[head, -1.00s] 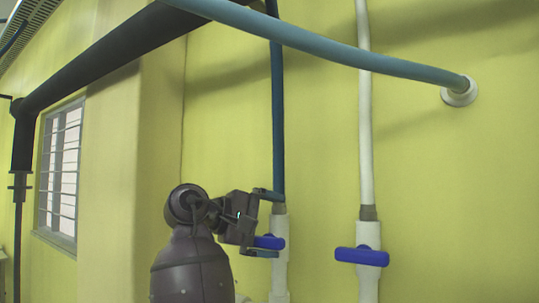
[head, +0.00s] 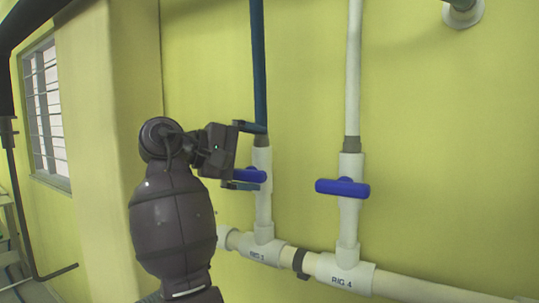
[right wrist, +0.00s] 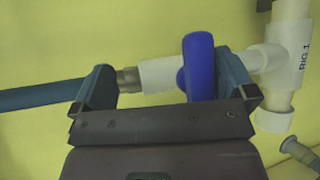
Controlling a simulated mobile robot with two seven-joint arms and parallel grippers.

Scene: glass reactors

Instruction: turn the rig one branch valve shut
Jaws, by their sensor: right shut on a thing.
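The rig one branch valve has a blue handle (head: 250,175) on a white vertical pipe above a tee marked RIG 1 (head: 264,250). The handle lies crosswise to its pipe. My right gripper (head: 244,157) is at this valve, one finger above the handle and one close to it below. In the right wrist view the blue handle (right wrist: 199,66) stands between the fingers of my right gripper (right wrist: 167,85), close against the right finger; the left finger is beside the upper pipe. The gripper is shut on the handle, though the fingers look wide apart. My left gripper is out of view.
A second valve with a blue crosswise handle (head: 342,187) stands to the right on the RIG 4 branch (head: 346,273). A white horizontal pipe (head: 420,287) runs below both. The yellow wall (head: 450,140) is close behind the pipes. A barred window (head: 45,115) is at left.

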